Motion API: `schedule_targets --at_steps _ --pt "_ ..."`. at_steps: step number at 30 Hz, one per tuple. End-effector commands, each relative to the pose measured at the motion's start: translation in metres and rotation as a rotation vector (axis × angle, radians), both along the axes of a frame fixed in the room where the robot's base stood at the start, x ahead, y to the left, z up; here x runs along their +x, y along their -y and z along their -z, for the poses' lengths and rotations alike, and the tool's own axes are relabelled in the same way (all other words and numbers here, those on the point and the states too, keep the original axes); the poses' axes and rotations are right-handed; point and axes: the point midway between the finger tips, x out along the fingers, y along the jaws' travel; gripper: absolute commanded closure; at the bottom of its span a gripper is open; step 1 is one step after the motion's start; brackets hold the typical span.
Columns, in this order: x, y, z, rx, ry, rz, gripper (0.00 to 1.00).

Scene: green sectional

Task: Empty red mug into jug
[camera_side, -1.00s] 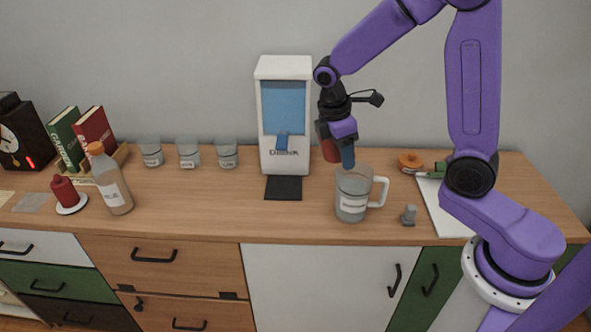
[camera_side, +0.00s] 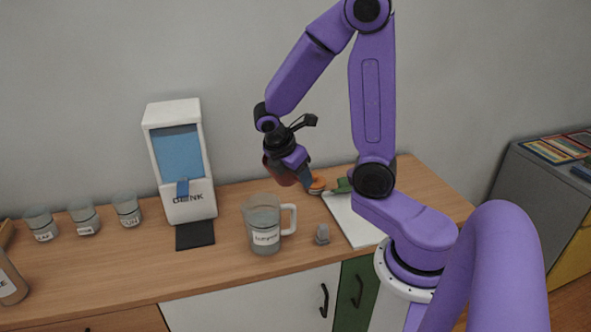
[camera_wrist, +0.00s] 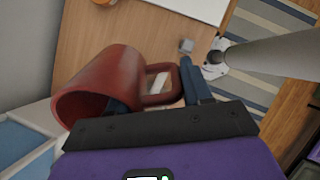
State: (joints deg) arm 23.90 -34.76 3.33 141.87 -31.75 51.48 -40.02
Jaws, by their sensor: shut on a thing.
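The red mug (camera_wrist: 112,80) fills the left of the wrist view, tipped on its side with its mouth toward the lower left. My gripper (camera_wrist: 155,95) is shut on it, its blue fingers at the handle side; the exact contact is partly hidden. In the side view the mug (camera_side: 276,172) is partly hidden behind my gripper (camera_side: 304,184). It is held in the air above and slightly right of the clear jug (camera_side: 258,212). The jug stands upright on the counter, with a white label and a handle on its right. I cannot tell the liquid levels.
A white drink dispenser (camera_side: 189,203) with a black tray (camera_side: 195,235) stands left of the jug. Several labelled glasses (camera_side: 84,218) are further left.

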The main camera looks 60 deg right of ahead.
Motion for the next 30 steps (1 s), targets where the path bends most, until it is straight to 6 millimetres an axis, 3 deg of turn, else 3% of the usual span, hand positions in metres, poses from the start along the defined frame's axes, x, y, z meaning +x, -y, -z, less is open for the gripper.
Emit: schedule_targets --at_steps 10,30 --pt "0.0 0.001 0.021 -0.08 -0.024 -0.003 1.0" --pt "0.001 -0.002 -0.01 -0.826 -0.225 -0.004 1.0"
